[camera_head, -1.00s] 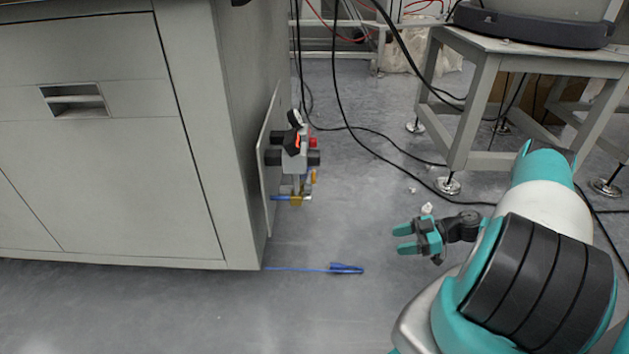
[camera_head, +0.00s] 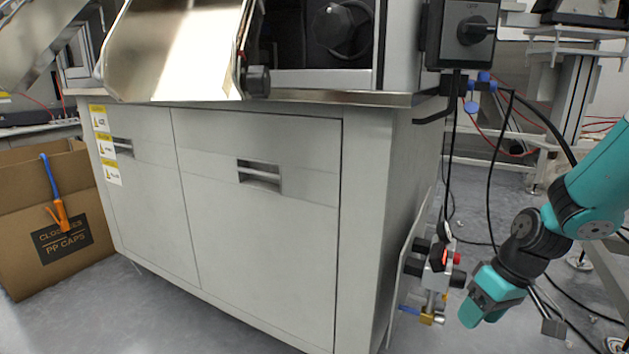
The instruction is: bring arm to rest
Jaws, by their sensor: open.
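My gripper (camera_head: 477,303) is at the lower right, at the end of my teal and black arm (camera_head: 590,190). Its teal fingers point down and left, and it is open with nothing seen between the fingers. It appears beside the valve assembly (camera_head: 436,268) on the cabinet's side, just to the right of it in the picture. I cannot tell how far apart they are in depth.
A grey cabinet (camera_head: 258,235) with a metal top fills the middle. A cardboard box (camera_head: 25,262) marked PP CAPS stands at the left, with an orange and blue tool on its rim. Black cables (camera_head: 492,170) hang behind my arm. A metal stand (camera_head: 577,95) is at the back right.

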